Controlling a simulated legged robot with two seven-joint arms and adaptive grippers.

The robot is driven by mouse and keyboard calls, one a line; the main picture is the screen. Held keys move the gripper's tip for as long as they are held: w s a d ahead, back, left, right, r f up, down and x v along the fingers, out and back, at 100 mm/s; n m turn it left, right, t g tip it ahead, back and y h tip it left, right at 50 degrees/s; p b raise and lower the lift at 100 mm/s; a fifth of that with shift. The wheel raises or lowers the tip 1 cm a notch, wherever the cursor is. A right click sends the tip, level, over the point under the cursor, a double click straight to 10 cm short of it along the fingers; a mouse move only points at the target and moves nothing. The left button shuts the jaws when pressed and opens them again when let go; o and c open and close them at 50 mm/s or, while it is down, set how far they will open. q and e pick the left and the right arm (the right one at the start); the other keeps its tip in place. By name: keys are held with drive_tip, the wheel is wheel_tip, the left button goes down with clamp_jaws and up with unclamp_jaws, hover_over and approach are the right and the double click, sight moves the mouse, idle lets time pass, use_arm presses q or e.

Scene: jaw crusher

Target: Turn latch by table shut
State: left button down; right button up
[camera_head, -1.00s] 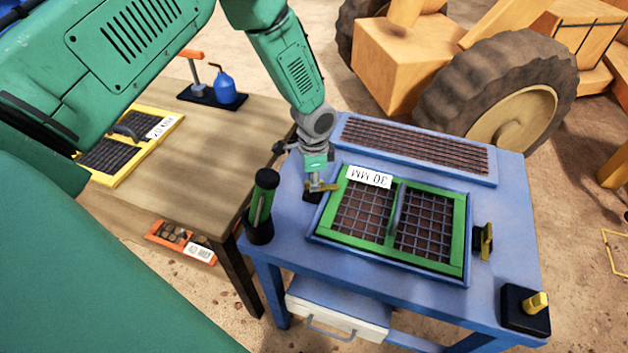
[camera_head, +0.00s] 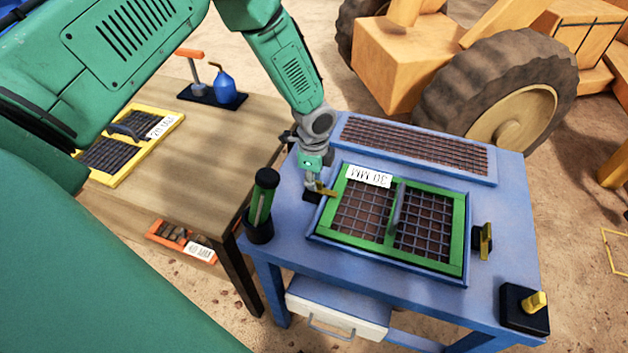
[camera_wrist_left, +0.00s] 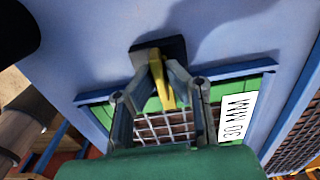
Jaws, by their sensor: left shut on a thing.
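The yellow latch (camera_head: 327,191) on its black base (camera_head: 311,197) sits at the left edge of the green-framed 30 MM screen (camera_head: 345,228) on the blue table. My left gripper (camera_head: 315,188) comes down from above and is shut on the latch handle. In the left wrist view the yellow latch (camera_wrist_left: 160,80) lies between the fingers, its end pointing over the screen's edge; its black base (camera_wrist_left: 150,47) shows behind. A second yellow latch (camera_head: 486,240) stands at the screen's right edge. My right gripper is not in view.
A green-handled tool in a black holder (camera_head: 260,228) stands left of the latch. A yellow knob on a black box (camera_head: 525,312) is at the table's right corner. A wooden table (camera_head: 205,165) with a yellow-framed screen (camera_head: 118,163) and blue can (camera_head: 225,88) is at left.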

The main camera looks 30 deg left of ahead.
use_arm(q)
drive_tip(key=shift+w, duration=0.15)
drive_tip(key=c, duration=1.8)
unclamp_jaws()
drive_tip(key=shift+o, duration=0.8)
drive_tip(key=shift+r, duration=0.25)
wheel_tip(320, 180, up, 11)
drive_tip(key=shift+r, duration=0.15)
